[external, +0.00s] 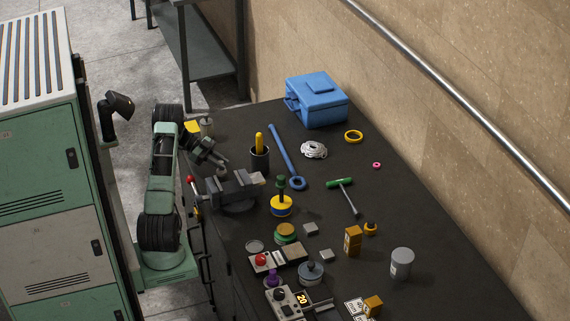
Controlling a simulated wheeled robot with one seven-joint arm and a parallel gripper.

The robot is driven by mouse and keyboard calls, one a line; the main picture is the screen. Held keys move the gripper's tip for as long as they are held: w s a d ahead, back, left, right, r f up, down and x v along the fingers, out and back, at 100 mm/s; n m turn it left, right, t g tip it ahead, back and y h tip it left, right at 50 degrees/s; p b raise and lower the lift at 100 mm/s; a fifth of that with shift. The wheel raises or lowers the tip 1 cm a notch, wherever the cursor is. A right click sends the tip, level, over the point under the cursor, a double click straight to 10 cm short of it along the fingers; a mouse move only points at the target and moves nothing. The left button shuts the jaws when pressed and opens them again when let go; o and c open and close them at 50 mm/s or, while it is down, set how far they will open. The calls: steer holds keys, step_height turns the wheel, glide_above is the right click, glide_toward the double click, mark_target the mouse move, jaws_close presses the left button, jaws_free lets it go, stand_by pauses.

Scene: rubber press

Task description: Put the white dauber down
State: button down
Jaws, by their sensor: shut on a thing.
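My gripper (217,162) is at the left end of the dark workbench (400,215), just behind the grey vise (236,188). It points down and to the right and is shut on a small pale thing, the white dauber (222,172). The dauber shows only as a small light spot at the fingertips. It appears close to the vise, left of the dark cup. I cannot tell whether it touches the vise or the bench.
A dark cup with a yellow-handled tool (259,152) stands right of my gripper. A blue wrench (287,157) lies beyond it. A grey canister (207,125) stands behind. A blue toolbox (317,100) sits at the back. The bench's right-hand middle has clear room.

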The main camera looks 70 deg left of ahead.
steer(key=shift+f, duration=0.35)
steer(key=c, duration=1.3)
jaws_free()
steer(key=shift+f, duration=0.1)
steer(key=b+v, duration=0.2)
steer(key=v, duration=1)
steer(key=shift+w, duration=0.1)
